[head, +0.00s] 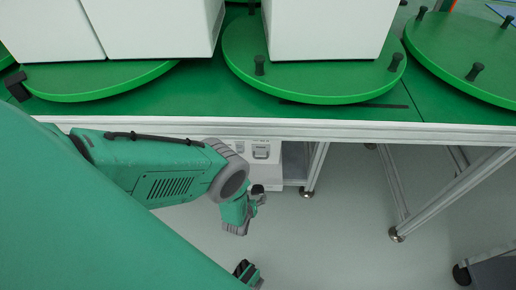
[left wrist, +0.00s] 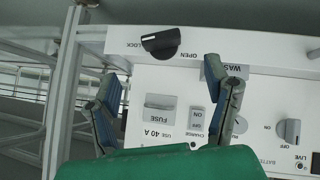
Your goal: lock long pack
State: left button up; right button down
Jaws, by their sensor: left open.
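A white panel (left wrist: 270,95) fills much of the left wrist view. A black knob (left wrist: 160,43) on it stands between the labels LOCK, on its left, and OPEN, at its lower right. A pale mark shows on the knob's left part. My left gripper (left wrist: 163,78) is open and empty, with its fingers apart below the knob; no contact shows. In the head view my left gripper (head: 255,205) is low, below the table edge. White packs (head: 160,28) (head: 325,28) stand on green turntables, their tops cut off. I cannot tell which one is long.
The panel also bears a fuse holder (left wrist: 170,113), a charge switch (left wrist: 197,117) and another knob (left wrist: 289,131). The metal table frame (head: 300,131) lies beyond my left arm. A white box (head: 291,165) is under it. Open floor (head: 340,240) lies to the right.

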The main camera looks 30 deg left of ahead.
aim_at(257, 192)
pick_arm(q)
jog(key=b+x, duration=0.6)
jog(key=x, duration=0.2)
jog(key=shift+a+f+b, duration=0.25)
jog(key=shift+f+b, duration=0.05)
jog(key=shift+f, duration=0.05)
jog(key=shift+w+f+b, duration=0.35)
jog(key=shift+w+b, duration=0.3)
jog(key=shift+a, duration=0.1)
jog(key=c, duration=1.2)
jog(key=shift+o, duration=0.2)
